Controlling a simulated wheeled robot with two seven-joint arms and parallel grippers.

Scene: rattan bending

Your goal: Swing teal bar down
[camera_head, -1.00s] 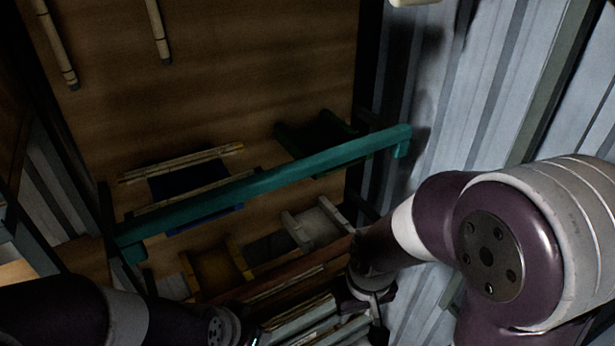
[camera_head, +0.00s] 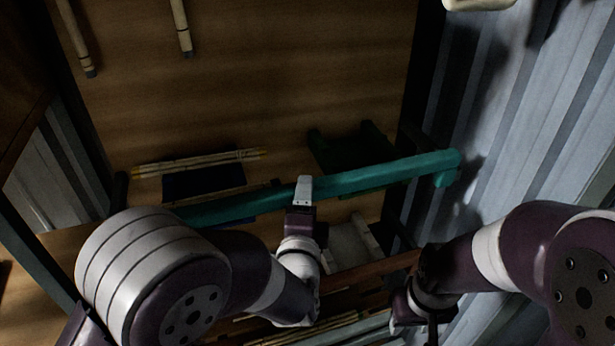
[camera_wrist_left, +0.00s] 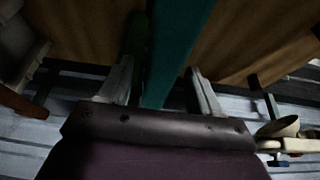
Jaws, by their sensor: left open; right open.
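The teal bar (camera_head: 378,177) runs across the head view, rising from lower left to right. Its right end has a short downturned tip. My left gripper (camera_head: 304,191) is at the bar, a little left of its visible middle. In the left wrist view the teal bar (camera_wrist_left: 178,45) passes between the two spread fingers of the left gripper (camera_wrist_left: 163,78), which is open; I cannot tell whether a finger touches it. My right gripper (camera_head: 424,312) is open, below and apart from the bar.
Behind the bar is a wooden board with rattan sticks (camera_head: 200,162) over a dark blue holder (camera_head: 203,181). A dark green holder (camera_head: 352,147) and a pale grey holder (camera_head: 350,243) are close by. A corrugated metal wall (camera_head: 500,130) stands at the right.

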